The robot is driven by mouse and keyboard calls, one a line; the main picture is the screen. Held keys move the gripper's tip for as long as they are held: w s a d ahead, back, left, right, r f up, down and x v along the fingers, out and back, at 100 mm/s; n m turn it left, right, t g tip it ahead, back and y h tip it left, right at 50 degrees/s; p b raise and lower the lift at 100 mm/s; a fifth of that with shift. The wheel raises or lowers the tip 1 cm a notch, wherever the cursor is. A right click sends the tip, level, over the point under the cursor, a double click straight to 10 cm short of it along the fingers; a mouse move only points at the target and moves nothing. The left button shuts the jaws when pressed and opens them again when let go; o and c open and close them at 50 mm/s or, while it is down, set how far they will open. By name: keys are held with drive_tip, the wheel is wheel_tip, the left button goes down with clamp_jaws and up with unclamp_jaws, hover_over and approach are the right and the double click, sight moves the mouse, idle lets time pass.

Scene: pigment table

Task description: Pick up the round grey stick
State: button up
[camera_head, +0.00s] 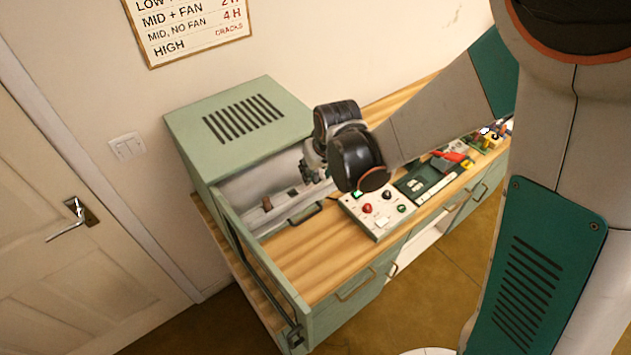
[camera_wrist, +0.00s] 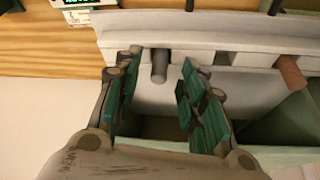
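The round grey stick (camera_wrist: 160,70) shows in the wrist view with one end sticking out from a notched pale rack (camera_wrist: 215,45). It lies between my gripper's two green-padded fingers, near their tips, with a gap on both sides. My gripper (camera_head: 314,170) is open and reaches down into the open green box in the head view. I cannot tell its exact height above the stick. In the head view the grey stick is hidden or too small to make out.
A reddish-brown stick (camera_wrist: 290,72) sits in the rack to the right. The green box (camera_head: 195,140) has walls close around my gripper, and its door (camera_head: 262,262) stands open. A control panel (camera_head: 388,222) with buttons and a dark tray (camera_head: 428,183) stand on the wooden counter to the right.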

drive_tip(key=shift+w+f, duration=0.2)
drive_tip(key=shift+f, duration=0.3)
drive_tip(key=shift+r, duration=0.1)
clamp_jaws()
